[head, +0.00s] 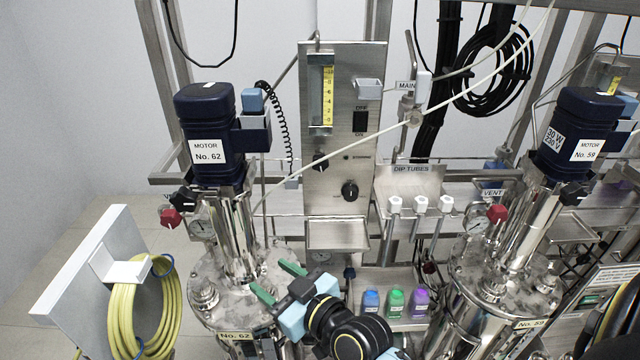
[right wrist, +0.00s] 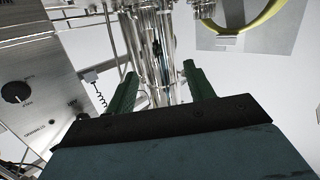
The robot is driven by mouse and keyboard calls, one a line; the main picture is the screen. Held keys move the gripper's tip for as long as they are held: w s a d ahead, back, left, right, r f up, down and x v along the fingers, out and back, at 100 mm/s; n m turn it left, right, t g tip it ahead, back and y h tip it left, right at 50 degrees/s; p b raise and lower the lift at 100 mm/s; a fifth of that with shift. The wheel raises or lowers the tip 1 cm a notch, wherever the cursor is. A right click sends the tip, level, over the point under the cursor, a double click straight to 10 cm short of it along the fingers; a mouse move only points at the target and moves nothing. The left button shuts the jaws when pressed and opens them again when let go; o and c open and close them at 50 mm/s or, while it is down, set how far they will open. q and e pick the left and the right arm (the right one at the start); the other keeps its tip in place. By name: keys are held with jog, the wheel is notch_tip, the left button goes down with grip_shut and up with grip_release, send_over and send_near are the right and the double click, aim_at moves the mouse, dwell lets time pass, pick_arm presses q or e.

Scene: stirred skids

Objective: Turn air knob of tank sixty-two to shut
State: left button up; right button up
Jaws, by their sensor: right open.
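Tank sixty-two (head: 236,280) is a steel vessel at centre left, with a "No. 62" plate and a dark blue motor (head: 208,130) labelled No. 62. A red knob (head: 171,217) and a black knob (head: 181,199) sit left of its column. The steel panel (head: 334,220) carries a black knob (head: 350,190) and another dark knob (head: 320,162). I cannot read which is the air knob. My right gripper (head: 277,281) is open and empty, above the tank lid, below the panel. In the right wrist view its green fingers (right wrist: 160,72) point at the steel column; a panel knob (right wrist: 15,92) is at left.
Tank 59 (head: 490,285) stands at right. A yellow hose (head: 125,310) hangs on a white bracket at left. Several coloured bottles (head: 396,302) stand on a shelf right of my gripper. A pale tube (head: 390,125) crosses the panel's front.

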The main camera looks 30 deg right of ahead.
jog(key=w+d+r+m+t+h, duration=0.4)
jog(key=r+t+h, duration=0.1)
jog(key=m+g+h, duration=0.2)
jog(key=m+h, duration=0.6)
jog(key=h, duration=0.4)
send_near(319, 168)
jog(key=p+x, duration=0.2)
jog(key=x, duration=1)
jog(key=shift+s, duration=0.1)
jog(key=shift+c, duration=0.4)
jog(key=c, duration=0.9)
jog(key=shift+m, duration=0.5)
jog(key=shift+m+g+h+p, duration=0.3)
jog(key=shift+m+g+h, duration=0.45)
jog(key=shift+m, duration=0.95)
